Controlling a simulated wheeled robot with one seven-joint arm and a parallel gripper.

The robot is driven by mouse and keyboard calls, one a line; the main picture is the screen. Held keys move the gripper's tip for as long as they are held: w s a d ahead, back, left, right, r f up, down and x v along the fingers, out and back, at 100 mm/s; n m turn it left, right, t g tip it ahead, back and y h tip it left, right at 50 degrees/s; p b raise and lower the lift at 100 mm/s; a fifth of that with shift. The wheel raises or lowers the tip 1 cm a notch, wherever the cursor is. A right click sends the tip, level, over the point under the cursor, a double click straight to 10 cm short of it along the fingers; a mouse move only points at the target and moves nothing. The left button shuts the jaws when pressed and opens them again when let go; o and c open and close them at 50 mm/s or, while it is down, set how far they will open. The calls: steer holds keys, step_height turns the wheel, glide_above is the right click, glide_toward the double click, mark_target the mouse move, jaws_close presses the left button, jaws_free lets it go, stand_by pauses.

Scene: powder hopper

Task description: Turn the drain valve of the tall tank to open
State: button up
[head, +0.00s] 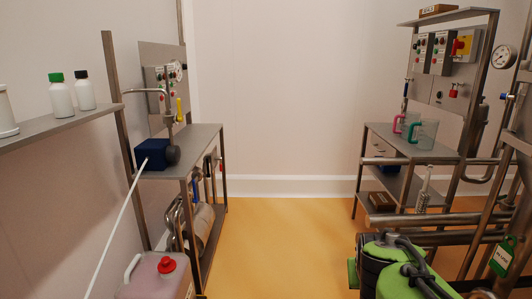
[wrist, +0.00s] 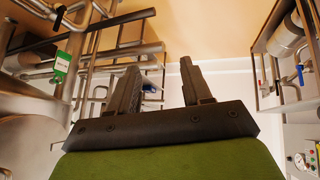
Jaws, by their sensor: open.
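I cannot make out a whole tall tank in either view. Another blue handle (wrist: 300,75) is at the right, below a steel cylinder. I cannot tell which of them, if either, is the tall tank's drain valve. My gripper (wrist: 160,68) has its two dark fingers spread apart, with nothing between them. It touches no valve that I can see. In the head view my green and black arm fills the bottom right and my gripper's fingers do not show.
Steel pipework (head: 465,217) with a green tag (head: 502,256) stands close beside my arm at the right. A bench (head: 440,154) with jugs is behind it. A left rack (head: 205,140) holds a blue box (head: 150,154). The orange floor (head: 280,240) between is clear.

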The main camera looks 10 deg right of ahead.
steer(key=s+a+f+n+y, duration=0.1)
steer(key=s+a+n+y, duration=0.3)
steer(key=s+a, duration=1.1)
step_height(320, 180, up, 17)
steer(key=p, duration=1.7)
steer(key=shift+s+a+y+p, duration=0.15)
steer(key=shift+s+y+p, duration=0.2)
steer(key=shift+s, duration=0.1)
